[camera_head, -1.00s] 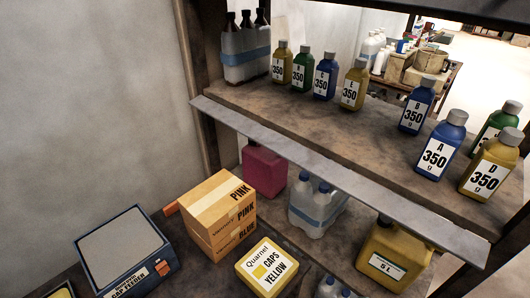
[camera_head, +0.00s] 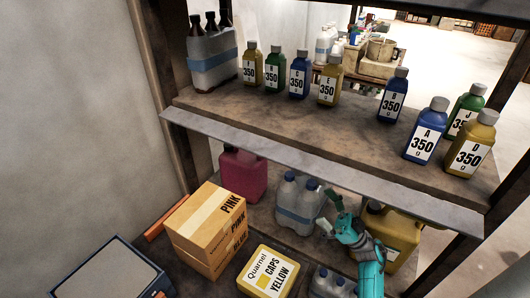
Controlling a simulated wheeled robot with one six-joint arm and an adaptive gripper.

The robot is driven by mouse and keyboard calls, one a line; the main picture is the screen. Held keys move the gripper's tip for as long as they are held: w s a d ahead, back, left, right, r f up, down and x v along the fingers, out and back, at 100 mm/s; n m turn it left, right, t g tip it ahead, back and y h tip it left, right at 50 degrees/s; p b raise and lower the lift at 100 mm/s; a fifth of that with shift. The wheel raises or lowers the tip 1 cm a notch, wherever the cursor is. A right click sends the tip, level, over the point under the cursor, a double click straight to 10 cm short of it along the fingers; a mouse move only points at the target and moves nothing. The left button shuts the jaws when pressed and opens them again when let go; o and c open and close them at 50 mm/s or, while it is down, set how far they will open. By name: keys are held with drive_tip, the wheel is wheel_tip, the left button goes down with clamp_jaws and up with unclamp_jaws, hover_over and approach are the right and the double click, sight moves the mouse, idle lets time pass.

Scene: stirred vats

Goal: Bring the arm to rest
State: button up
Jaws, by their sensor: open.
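My gripper (camera_head: 335,212) is in the lower right of the head view, at the end of my teal arm. Its fingers are spread and nothing shows between them. It is in front of the lower shelf, below the upper shelf's metal front edge. It overlaps part of the yellow 5 L can (camera_head: 397,232) and appears just right of the clear bottles with a blue band (camera_head: 297,205). I cannot tell whether it touches either of them. The rest of my arm runs out of the bottom of the view.
The upper shelf (camera_head: 330,128) holds several labelled 350 bottles, including blue bottle A (camera_head: 425,133) and yellow bottle D (camera_head: 470,146). Below are a pink can (camera_head: 243,175), stacked cartons (camera_head: 207,225), a yellow caps box (camera_head: 267,273) and a blue-edged box (camera_head: 110,272).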

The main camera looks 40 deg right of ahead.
drive_tip(key=x, duration=1)
drive_tip(key=shift+s+d, duration=0.1)
drive_tip(key=shift+s, duration=0.05)
idle(0.4)
drive_tip(key=v, duration=0.9)
drive_tip(key=shift+s+f, duration=0.15)
drive_tip(key=shift+f, duration=0.2)
drive_tip(key=shift+d, duration=0.15)
